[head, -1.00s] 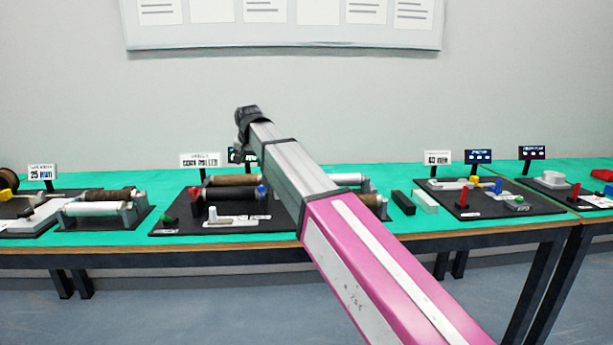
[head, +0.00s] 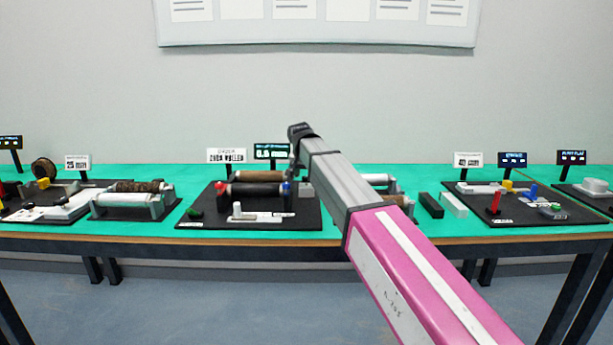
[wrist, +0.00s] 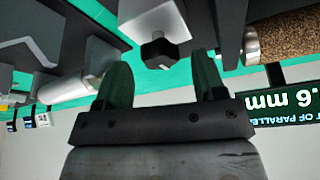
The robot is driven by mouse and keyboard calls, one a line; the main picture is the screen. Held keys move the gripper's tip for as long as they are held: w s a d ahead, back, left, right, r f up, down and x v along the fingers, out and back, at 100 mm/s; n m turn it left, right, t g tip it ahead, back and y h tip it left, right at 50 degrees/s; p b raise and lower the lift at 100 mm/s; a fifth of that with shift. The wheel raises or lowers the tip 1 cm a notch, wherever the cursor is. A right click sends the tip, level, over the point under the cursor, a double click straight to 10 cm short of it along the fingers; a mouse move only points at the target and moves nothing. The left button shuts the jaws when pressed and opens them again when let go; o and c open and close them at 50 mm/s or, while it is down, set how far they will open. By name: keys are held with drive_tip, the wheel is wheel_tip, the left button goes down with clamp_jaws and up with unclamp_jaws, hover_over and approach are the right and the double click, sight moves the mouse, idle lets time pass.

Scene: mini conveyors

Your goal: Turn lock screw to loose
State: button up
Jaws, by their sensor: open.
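A black faceted knob, seemingly the lock screw (wrist: 160,53), sticks out of a pale grey block (wrist: 152,18) in the wrist view, which looks upside down. My gripper (wrist: 161,62) is open, with one dark finger on each side of the knob's line. The knob shows between the fingertips; I cannot tell if they touch it. In the head view my gripper (head: 294,160) is a small dark shape over the middle conveyor station (head: 210,215), partly hidden by my arm. The lock screw cannot be made out there.
A dark display (wrist: 285,105) ending in "mm" and a brown roller (wrist: 285,38) are close by in the wrist view. The station has a red post (head: 222,194) and a blue post (head: 287,190). Other stations stand left and right on the green table (head: 370,226).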

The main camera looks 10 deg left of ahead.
drive_tip(key=shift+w+f, duration=0.15)
drive_tip(key=shift+f, duration=0.3)
drive_tip(key=c, duration=0.9)
drive_tip(key=shift+c, duration=0.2)
